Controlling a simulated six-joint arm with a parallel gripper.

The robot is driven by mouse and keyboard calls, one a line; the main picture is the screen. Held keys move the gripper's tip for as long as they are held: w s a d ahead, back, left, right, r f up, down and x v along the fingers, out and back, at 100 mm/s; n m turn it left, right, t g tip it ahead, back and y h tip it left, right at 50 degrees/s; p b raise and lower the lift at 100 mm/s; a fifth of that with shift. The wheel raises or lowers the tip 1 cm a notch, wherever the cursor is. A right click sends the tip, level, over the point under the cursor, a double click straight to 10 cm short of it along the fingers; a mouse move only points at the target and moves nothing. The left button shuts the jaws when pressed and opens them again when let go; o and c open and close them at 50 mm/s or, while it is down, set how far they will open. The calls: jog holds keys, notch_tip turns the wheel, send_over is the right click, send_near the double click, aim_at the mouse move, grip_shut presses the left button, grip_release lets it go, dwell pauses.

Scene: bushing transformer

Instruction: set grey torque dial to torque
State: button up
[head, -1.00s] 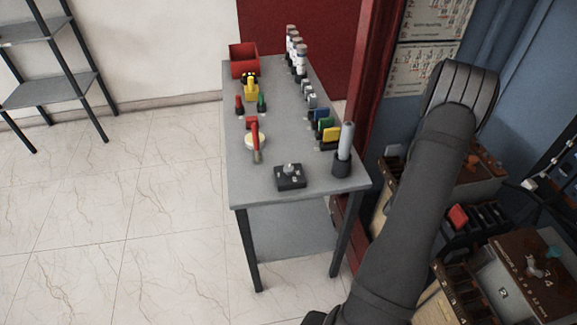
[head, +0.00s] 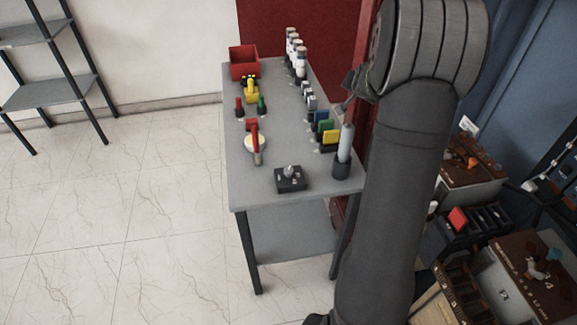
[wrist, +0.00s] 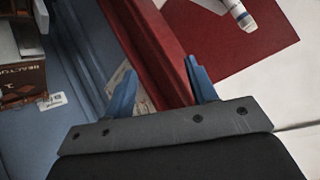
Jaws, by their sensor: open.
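A small black box with a light grey knob on top (head: 290,177) sits at the near edge of the grey table in the head view. It looks like the torque dial, but its markings are too small to read. My gripper (wrist: 161,88) shows in the wrist view with its two blue fingers wide apart and nothing between them. In the head view my arm stands at the table's right side, and the gripper is mostly hidden behind it. The gripper is apart from the dial, which does not show in the wrist view.
Right of the dial stands a grey cylinder in a dark holder (head: 343,158). Coloured blocks (head: 326,129) and white bottles (head: 298,58) line the table's right side. A red-handled tool (head: 255,140) and red bin (head: 243,62) are on the left. Cabinets with controls (head: 530,275) stand at right.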

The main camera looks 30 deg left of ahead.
jog(key=s+a+n+g, duration=0.2)
jog(key=s+a+g, duration=0.4)
jog(key=s, duration=0.5)
jog(key=n+g+h, duration=0.2)
jog(key=g+h, duration=0.1)
jog(key=h, duration=0.1)
send_near(289, 169)
notch_tip(289, 169, down, 8)
jog(key=shift+a+f, duration=0.15)
jog(key=shift+f, duration=0.1)
jog(key=shift+c, duration=0.2)
jog(key=c, duration=0.9)
